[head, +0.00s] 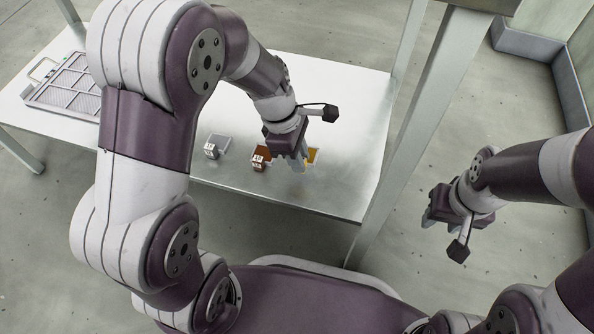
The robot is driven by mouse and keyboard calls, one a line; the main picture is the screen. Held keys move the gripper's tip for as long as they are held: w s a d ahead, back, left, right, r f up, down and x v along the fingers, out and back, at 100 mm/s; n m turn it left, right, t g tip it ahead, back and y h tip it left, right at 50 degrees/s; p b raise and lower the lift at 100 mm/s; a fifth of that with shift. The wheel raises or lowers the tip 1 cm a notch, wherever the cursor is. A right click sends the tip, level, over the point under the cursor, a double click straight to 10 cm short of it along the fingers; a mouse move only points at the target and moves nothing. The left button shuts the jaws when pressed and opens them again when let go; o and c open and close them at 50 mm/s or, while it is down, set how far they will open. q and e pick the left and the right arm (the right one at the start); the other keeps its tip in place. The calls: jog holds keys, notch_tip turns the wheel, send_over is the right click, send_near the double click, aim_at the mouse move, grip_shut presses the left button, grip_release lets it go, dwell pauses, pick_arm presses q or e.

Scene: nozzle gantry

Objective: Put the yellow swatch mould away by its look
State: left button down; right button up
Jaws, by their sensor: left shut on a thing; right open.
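The yellow swatch mould (313,155) is at the right end of a short row on the pale table (345,110). My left gripper (299,165) comes down over it from above and is shut on it. The fingers hide its left and front parts, and I cannot tell whether it still touches the table. A red-brown swatch mould (261,158) with a marked block at its front sits just left of the gripper. A grey swatch mould (215,146) with a similar block sits further left. My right gripper (430,217) is open and empty, off the table to the right.
A tray with a grid of compartments (66,86) lies at the table's far left, partly hidden by my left arm. A grey metal post (412,115) rises at the table's right edge. The table behind the swatches is clear.

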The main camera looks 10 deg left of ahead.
pick_arm(q)
jog(key=shift+w+f, duration=0.3)
jog(key=shift+f, duration=0.1)
notch_tip(320, 180, down, 4)
jog(key=b, duration=0.4)
jog(key=shift+r, duration=0.35)
jog(key=shift+f, duration=0.2)
jog(key=c, duration=1)
grip_release()
jog(key=shift+r, duration=0.15)
